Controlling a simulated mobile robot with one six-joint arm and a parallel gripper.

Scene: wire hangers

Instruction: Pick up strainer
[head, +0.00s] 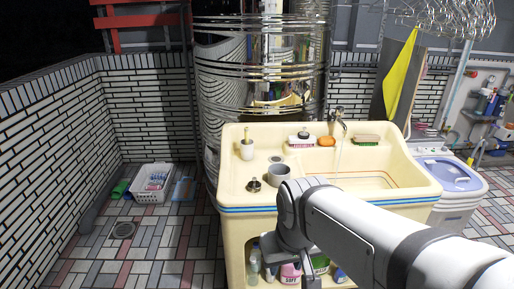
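A small dark metallic piece (254,185), which looks like the strainer, sits on the cream sink's left ledge (232,178). It is close to the front edge, left of and slightly in front of a grey round cup (279,172). My arm reaches in from the lower right and bends down in front of the sink. My gripper (272,249) is at the arm's end, below and right of the small piece and apart from it in the picture. Its fingers are too dark and hidden to make out.
A cup with a brush (246,148), a soap box (301,141), an orange sponge (327,141) and a green-topped sponge (366,140) stand on the sink. Bottles (290,273) fill the space below. A white basket (153,178) lies left; the tiled floor there is mostly clear.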

